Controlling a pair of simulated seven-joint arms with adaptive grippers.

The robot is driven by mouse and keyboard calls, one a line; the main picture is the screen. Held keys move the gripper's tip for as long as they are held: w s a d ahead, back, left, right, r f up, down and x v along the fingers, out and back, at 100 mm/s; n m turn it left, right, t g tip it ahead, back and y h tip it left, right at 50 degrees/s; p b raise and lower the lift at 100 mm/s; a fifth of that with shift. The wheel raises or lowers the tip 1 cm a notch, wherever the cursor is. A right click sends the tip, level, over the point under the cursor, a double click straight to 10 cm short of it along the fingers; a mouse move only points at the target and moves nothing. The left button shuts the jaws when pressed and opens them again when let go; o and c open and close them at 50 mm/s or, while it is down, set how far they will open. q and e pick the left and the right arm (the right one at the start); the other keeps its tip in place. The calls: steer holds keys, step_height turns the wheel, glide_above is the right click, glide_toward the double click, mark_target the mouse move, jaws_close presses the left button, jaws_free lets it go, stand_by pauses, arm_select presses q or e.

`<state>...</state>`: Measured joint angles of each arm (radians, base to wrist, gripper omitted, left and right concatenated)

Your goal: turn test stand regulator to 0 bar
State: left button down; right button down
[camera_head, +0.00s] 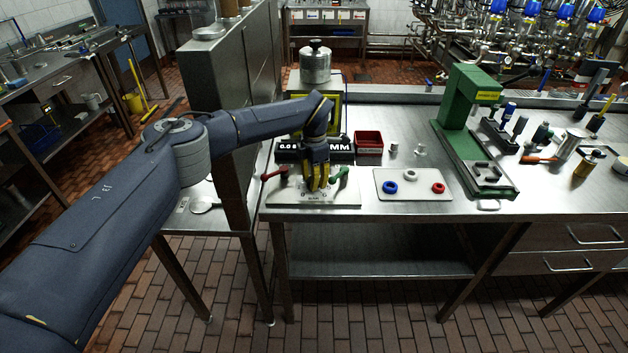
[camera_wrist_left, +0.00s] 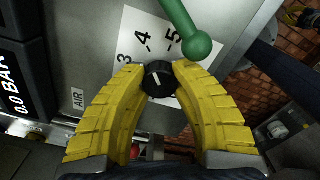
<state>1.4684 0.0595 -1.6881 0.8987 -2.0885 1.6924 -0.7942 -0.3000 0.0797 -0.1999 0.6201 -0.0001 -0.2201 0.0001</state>
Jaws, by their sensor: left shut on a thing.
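The regulator knob (camera_wrist_left: 158,79) is a small black round knob with a white pointer line, on a white scale plate (camera_wrist_left: 148,32) where the numbers 3, 4 and 5 show. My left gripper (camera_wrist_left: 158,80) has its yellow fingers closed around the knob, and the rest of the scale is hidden. In the head view my left gripper (camera_head: 318,182) reaches down onto the test stand panel (camera_head: 290,195). The black display (camera_wrist_left: 17,90) reads 0.0 BAR in the left wrist view. My right gripper is not in view.
A green-knobbed lever (camera_head: 340,174) and a red-knobbed lever (camera_head: 275,173) flank the gripper. To the right are a red bin (camera_head: 368,141), a tray with colored rings (camera_head: 412,192) and a green press stand (camera_head: 468,140).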

arm_select(q)
steer(key=c, duration=0.9)
jaws_free()
steer(key=shift+c, duration=0.2)
step_height(320, 180, up, 12)
